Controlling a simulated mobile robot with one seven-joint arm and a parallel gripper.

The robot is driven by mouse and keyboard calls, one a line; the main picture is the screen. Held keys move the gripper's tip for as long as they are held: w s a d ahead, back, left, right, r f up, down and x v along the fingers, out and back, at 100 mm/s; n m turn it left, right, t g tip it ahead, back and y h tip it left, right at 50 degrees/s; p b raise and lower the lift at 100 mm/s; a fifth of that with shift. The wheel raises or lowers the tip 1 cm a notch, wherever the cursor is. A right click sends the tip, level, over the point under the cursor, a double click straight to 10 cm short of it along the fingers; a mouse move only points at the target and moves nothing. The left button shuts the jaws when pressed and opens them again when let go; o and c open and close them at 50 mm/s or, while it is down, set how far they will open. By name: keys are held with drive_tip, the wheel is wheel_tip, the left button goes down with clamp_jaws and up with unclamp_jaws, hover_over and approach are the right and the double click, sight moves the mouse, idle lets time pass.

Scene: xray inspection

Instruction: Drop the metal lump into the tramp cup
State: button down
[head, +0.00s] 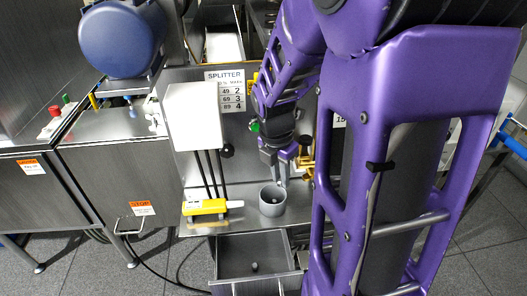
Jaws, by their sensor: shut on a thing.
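A grey round cup (272,207), which looks like the tramp cup, stands upright on the narrow steel shelf below the splitter panel. Its open mouth faces up, and a small dark patch shows inside that I cannot make out. My gripper (283,182) points down over the right rear part of the cup's rim, with its fingertips close to the mouth. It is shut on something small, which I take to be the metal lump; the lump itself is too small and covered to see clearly. I cannot tell whether the fingers touch the rim.
A yellow tool (207,207) lies on the shelf left of the cup. Below is an open steel bin (235,262) with a small dark object (254,267) in it. A white box (195,116) with dark rods stands behind left. My purple arm hides the right side.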

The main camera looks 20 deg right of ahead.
sight(279, 181)
drive_tip(key=shift+f+b, duration=0.45)
drive_tip(key=shift+f, duration=1.5)
drive_tip(key=c, duration=0.7)
unclamp_jaws()
drive_tip(key=shift+r, duration=0.1)
